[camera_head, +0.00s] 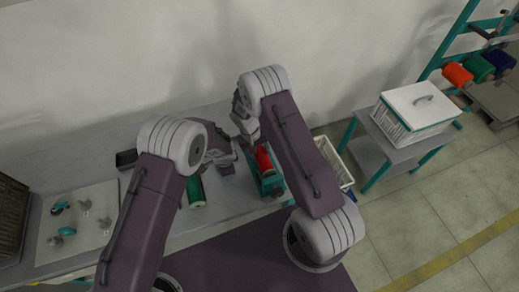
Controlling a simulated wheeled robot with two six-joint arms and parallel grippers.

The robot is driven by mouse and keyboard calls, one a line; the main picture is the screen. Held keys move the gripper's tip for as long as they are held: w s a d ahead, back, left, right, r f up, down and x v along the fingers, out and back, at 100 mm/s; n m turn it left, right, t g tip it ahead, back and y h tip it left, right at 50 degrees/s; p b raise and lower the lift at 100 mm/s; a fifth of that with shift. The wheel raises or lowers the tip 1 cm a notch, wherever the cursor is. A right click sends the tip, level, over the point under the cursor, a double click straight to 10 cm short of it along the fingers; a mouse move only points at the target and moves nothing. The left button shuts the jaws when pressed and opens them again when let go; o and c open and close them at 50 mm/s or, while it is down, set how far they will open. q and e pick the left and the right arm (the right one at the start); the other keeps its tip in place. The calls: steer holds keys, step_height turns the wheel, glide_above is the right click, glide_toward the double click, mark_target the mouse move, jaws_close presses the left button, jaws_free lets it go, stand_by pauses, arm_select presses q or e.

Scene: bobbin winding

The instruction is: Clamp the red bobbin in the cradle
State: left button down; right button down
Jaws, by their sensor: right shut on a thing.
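The red bobbin (264,160) is at the teal cradle (271,186) on the grey table. It stands tilted at the cradle's far part; whether it is fully seated I cannot tell. My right gripper (252,138) is at the bobbin's far end and appears shut on it, with its fingertips small and partly hidden by my own arm. My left gripper (230,161) is just left of the cradle, apart from the bobbin; its fingers are too small to read.
A green bobbin (196,191) is on the table left of the cradle. A board with small fittings (88,222) lies at the left, near a dark basket (11,215). A lidded white crate (418,108) stands on a side table (372,148). A rack with bobbins (458,74) is far right.

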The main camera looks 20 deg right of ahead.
arm_select(q)
steer(key=shift+r, duration=0.1)
arm_select(e)
steer(key=c, duration=0.6)
jaws_free()
steer(key=v, duration=0.8)
steer(key=shift+r, duration=0.1)
steer(key=shift+s, duration=0.1)
